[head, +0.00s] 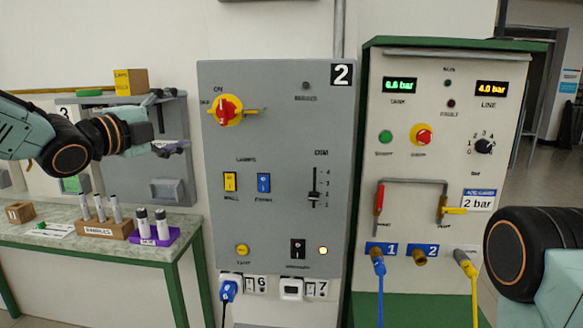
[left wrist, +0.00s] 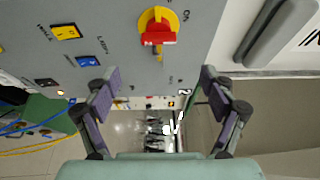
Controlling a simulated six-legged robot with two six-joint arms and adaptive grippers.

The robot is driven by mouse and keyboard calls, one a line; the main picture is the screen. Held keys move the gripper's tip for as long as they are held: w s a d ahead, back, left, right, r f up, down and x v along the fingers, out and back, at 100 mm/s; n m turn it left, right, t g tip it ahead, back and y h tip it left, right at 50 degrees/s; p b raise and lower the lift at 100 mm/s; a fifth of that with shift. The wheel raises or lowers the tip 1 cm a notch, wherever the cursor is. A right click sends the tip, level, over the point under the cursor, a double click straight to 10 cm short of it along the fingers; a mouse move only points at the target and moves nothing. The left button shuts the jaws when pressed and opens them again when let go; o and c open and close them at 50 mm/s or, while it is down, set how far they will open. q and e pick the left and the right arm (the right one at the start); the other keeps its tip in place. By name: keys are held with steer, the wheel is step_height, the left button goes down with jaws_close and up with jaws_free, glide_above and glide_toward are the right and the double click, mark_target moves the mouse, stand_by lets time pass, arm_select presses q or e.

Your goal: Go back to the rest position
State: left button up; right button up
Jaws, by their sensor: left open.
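My left gripper (head: 172,147) reaches in from the left in the head view, above the bench and left of the grey panel numbered 2 (head: 275,225). Its fingers stand apart and hold nothing. In the left wrist view the two fingers of the left gripper (left wrist: 160,80) are spread wide with empty space between them. The red and yellow rotary switch (left wrist: 158,38) shows beyond them; it also shows on the panel in the head view (head: 226,111). Of my right arm, only a dark joint and a pale link show at the right edge; its gripper is out of frame.
Below the left gripper, a wooden rack (head: 103,228) and a purple holder (head: 160,237) carry upright rods on the bench (head: 60,243). A pressure cabinet (head: 450,115) with blue and yellow hoses stands at right. Behind the left arm is a grey wall unit (head: 172,165).

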mark_target(221, 113)
arm_select(q)
steer(key=x, duration=1.1)
steer(key=shift+w+d+f, duration=0.1)
steer(key=shift+w+d, duration=0.05)
steer(key=shift+d, duration=0.05)
steer(key=shift+a, duration=0.15)
